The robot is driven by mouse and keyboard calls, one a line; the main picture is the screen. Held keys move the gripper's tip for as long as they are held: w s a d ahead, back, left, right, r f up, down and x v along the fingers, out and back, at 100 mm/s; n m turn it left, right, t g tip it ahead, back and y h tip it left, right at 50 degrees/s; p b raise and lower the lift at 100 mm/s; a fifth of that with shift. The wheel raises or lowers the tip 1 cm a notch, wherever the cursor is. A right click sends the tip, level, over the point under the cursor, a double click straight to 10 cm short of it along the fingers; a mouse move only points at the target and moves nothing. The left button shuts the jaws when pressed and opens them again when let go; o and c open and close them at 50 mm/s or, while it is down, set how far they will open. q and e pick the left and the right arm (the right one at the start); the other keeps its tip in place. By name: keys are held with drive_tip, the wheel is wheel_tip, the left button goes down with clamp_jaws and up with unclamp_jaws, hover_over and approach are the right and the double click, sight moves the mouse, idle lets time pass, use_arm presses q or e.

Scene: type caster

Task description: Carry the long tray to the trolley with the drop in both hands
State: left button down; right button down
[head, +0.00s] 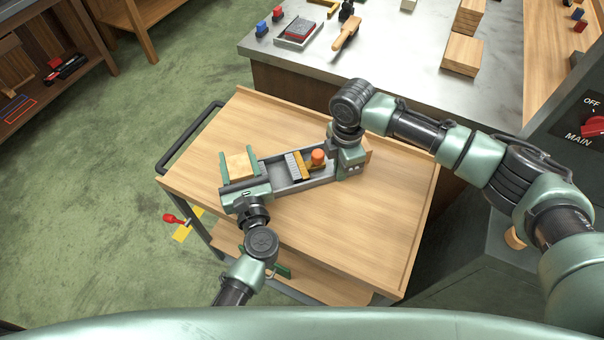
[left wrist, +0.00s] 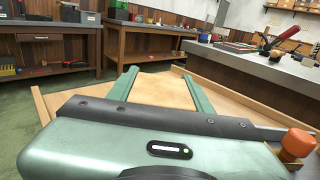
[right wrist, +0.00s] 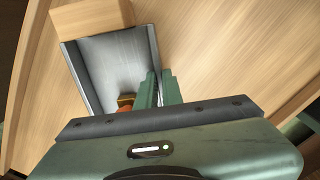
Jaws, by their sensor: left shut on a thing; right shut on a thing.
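The long grey tray (head: 282,172) is over the wooden top of the trolley (head: 345,235); I cannot tell whether it touches. It holds a brush (head: 297,164) and an orange-topped item (head: 318,155). A pale wooden block (head: 238,165) is at its left end, between the spread fingers of my left gripper (head: 239,166), which is shut on that end. The arm hides part of the tray in the head view.
A grey-topped bench (head: 400,60) behind the trolley carries wooden blocks (head: 462,53), a small tray (head: 298,32) and tools. The trolley has a black handle (head: 190,137) at left. A machine with a red switch (head: 594,126) stands at right.

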use_arm(q)
drive_tip(key=c, duration=0.7)
unclamp_jaws()
drive_tip(key=shift+a+r, duration=0.1)
drive_tip(key=shift+a, duration=0.15)
use_arm(e)
drive_tip(key=c, duration=1.6)
unclamp_jaws()
drive_tip(key=shift+s+d+f, duration=0.1)
drive_tip(key=shift+d+f, duration=0.05)
drive_tip(key=shift+d, duration=0.1)
use_arm(q)
drive_tip(key=shift+o, duration=0.4)
use_arm(e)
drive_tip(key=shift+o, duration=0.2)
use_arm(q)
drive_tip(key=shift+d, duration=0.1)
use_arm(e)
drive_tip(key=shift+a, duration=0.1)
use_arm(q)
drive_tip(key=shift+s, duration=0.1)
use_arm(e)
drive_tip(key=shift+a, duration=0.1)
